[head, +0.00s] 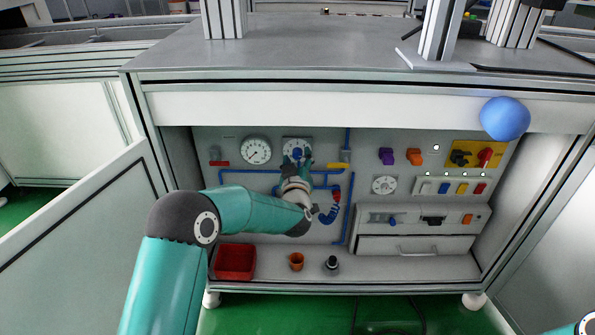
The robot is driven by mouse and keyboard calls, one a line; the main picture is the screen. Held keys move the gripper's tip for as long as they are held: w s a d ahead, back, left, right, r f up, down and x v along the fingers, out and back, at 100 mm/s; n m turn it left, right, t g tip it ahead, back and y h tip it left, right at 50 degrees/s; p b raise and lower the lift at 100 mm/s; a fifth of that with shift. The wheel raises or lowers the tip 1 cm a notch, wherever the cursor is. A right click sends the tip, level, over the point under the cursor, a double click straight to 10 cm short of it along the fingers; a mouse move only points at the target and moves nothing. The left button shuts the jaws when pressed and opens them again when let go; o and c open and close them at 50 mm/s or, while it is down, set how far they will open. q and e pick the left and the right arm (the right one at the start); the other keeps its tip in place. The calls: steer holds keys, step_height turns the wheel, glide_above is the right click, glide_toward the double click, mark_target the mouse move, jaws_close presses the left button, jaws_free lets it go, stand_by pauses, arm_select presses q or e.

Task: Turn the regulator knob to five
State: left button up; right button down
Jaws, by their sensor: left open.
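The regulator knob (297,153) is blue and sits on a pale round dial plate in the upper left of the cabinet's back panel, right of a white gauge (257,150). My left gripper (297,162) is open, with its fingers pointing at the knob from the front and below. The fingers overlap the lower part of the knob and dial, so I cannot tell whether they touch it. The knob's pointer and the dial's numbers are too small to read. My right gripper is out of view.
Blue pipes (248,172) run around the dial. A red tray (235,261), an orange cup (296,261) and a small dark-topped item (332,265) stand on the shelf below. Switches and a drawer (415,245) are on the right. A blue ball (505,118) shows before the bench edge.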

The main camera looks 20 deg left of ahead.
arm_select(q)
steer(key=v, duration=1.1)
steer(key=shift+s, duration=0.25)
steer(key=s+a+f+g+p, duration=0.1)
steer(key=a+f+g, duration=0.1)
steer(key=a+f, duration=0.35)
steer(key=s+d+f+m+g+h+p, duration=0.1)
steer(key=s+f+g+h, duration=0.1)
steer(key=s+f, duration=0.45)
steer(key=s+d+f+m+g+h+p, duration=0.1)
steer(key=s+d+f+m+g, duration=0.15)
steer(key=f, duration=0.65)
steer(key=s+d+f+m+g+h, duration=0.1)
steer(key=s+d+f+g+h, duration=0.15)
steer(key=s, duration=0.55)
steer(key=s+d+f+m+g+h, duration=0.1)
steer(key=s+d+f+g, duration=0.25)
steer(key=s, duration=0.45)
steer(key=s+d+f+m+g+h, duration=0.1)
steer(key=s+d+f+g+h, duration=0.2)
steer(key=s, duration=0.4)
step_height(320, 180, up, 37)
steer(key=g+p, duration=0.1)
steer(key=p, duration=3.7)
steer(key=shift+s+r, duration=0.2)
steer(key=shift+s, duration=0.25)
